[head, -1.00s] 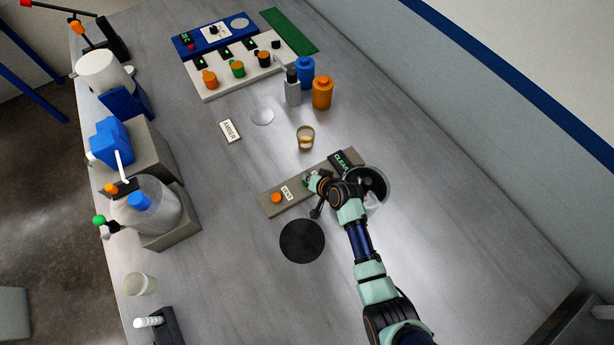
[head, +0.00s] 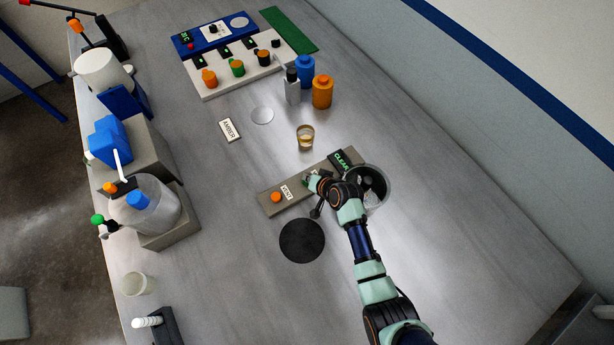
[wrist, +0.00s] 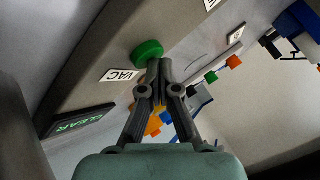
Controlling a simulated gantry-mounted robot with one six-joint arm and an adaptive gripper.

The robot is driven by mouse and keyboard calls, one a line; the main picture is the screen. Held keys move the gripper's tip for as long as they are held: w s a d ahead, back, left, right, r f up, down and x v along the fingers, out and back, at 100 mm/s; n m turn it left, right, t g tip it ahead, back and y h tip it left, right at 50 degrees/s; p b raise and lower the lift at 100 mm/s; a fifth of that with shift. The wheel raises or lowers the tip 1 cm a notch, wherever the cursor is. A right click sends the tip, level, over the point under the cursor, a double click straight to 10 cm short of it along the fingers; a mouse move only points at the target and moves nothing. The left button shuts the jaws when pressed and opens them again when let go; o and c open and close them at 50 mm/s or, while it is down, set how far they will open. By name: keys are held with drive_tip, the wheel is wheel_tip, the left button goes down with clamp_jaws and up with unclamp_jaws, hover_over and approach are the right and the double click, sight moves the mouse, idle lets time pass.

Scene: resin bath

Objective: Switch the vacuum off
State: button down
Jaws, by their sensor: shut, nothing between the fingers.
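The grey control panel (head: 269,207) lies on the bench, with an orange button at its left end and a lit CLEAR display (head: 342,161) at its right end. In the wrist view a round green button (wrist: 147,52) sits beside the VAC label (wrist: 122,75), and the CLEAR display (wrist: 78,122) glows green. My gripper (wrist: 160,68) is shut and empty, its fingertips close beside the green button; I cannot tell whether they touch. In the head view my wrist largely hides this spot. The round chamber (head: 386,193) stands open behind my arm, with a pale cup-like shape inside.
A black disc (head: 302,241) lies in front of the panel. A small amber-filled cup (head: 305,138) stands behind it. Orange (head: 322,92) and blue (head: 306,70) bottles stand further back. The bench left of the panel is mostly clear.

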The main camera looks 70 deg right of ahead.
drive_tip(key=shift+a+f, duration=0.1)
drive_tip(key=shift+f, duration=0.1)
drive_tip(key=shift+r+p, duration=0.3)
drive_tip(key=shift+p, duration=0.15)
wheel_tip(320, 180, up, 6)
drive_tip(key=p, duration=0.6)
drive_tip(key=shift+r, duration=0.25)
drive_tip(key=shift+f, duration=0.1)
